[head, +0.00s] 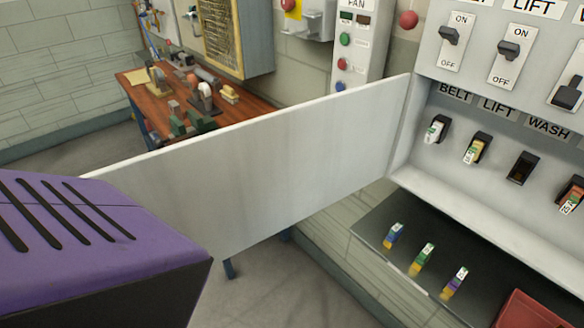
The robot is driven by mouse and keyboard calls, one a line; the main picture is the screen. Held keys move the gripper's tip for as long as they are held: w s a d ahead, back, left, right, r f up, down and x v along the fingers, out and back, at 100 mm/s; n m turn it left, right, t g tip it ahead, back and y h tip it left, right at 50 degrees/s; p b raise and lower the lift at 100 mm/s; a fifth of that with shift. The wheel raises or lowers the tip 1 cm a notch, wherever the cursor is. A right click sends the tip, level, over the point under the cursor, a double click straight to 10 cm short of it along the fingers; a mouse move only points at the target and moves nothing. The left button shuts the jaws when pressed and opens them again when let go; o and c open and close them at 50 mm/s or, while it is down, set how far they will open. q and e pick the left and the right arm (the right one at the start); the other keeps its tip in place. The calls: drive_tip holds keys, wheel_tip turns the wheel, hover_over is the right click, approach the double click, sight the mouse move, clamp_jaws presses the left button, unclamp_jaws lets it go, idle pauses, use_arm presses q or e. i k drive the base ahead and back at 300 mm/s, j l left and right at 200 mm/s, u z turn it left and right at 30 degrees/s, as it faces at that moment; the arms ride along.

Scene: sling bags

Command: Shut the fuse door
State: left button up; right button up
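The fuse door (270,160) is a wide pale panel standing open. It swings out to the left from the left edge of the fuse box (450,170), and its lower left part is hidden behind a purple slotted body. In the box, the BELT slot holds a white fuse (434,130) and the LIFT slot a yellow-topped fuse (473,150). The WASH slot (522,168) looks empty. A red fuse (571,199) sits in a slot at the right edge. Neither of my grippers is in view.
A dark shelf (395,270) below the box bears a blue fuse (393,235), a green fuse (421,259) and a purple fuse (455,283). A red container (528,312) is at the lower right. Behind the door stands a wooden workbench (240,108) with tools.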

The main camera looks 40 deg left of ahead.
sight(229, 190)
drive_tip(key=j+z, duration=0.15)
drive_tip(key=j, duration=0.3)
drive_tip(key=k+j+z, duration=0.1)
drive_tip(key=j, duration=0.3)
drive_tip(key=k+j+z, duration=0.15)
drive_tip(key=j, duration=0.25)
drive_tip(key=k+j+z, duration=0.1)
drive_tip(key=j, duration=0.3)
drive_tip(key=k+j+z, duration=0.15)
drive_tip(key=j, duration=0.2)
drive_tip(key=k, duration=0.05)
